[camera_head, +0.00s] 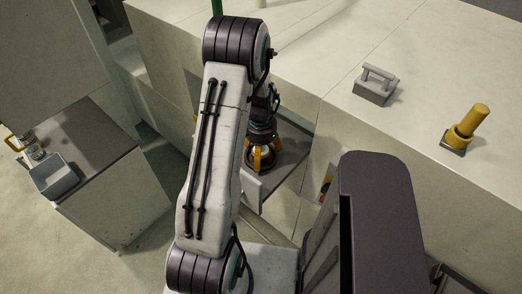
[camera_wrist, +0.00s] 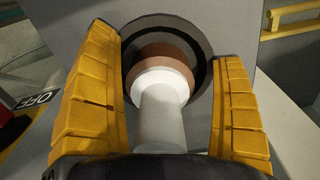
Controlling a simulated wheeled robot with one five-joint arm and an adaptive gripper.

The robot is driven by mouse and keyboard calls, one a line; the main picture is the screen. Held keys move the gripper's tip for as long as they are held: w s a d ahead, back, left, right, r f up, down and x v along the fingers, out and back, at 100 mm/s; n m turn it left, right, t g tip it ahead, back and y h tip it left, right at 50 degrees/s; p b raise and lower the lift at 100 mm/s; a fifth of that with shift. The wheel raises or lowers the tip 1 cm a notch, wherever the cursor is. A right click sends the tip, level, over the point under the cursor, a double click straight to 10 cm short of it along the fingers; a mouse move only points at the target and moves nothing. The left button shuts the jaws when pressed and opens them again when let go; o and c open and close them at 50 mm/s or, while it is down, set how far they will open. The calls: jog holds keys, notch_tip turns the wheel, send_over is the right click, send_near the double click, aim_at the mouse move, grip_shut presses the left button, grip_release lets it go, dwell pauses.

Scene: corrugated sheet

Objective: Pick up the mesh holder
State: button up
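My gripper (camera_head: 262,160) points down over a grey ledge, its yellow fingers spread. In the wrist view my gripper (camera_wrist: 170,70) has one finger on each side of a round object with a dark grey rim (camera_wrist: 207,50), a brown ring and a pale cylinder in its middle. This may be the mesh holder, but I cannot tell for sure. The fingers stand close to its rim; whether they touch it is unclear. In the head view the object is mostly hidden by the fingers and my arm.
A grey block with a handle (camera_head: 374,91) and a yellow cylinder in a holder (camera_head: 468,127) stand on the pale counter (camera_head: 300,45). A grey bin (camera_head: 53,178) sits on the left cabinet (camera_head: 100,140). An "OFF" label (camera_wrist: 42,99) shows at left in the wrist view.

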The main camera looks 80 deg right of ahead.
jog(key=c, duration=1.3)
jog(key=shift+r, duration=0.15)
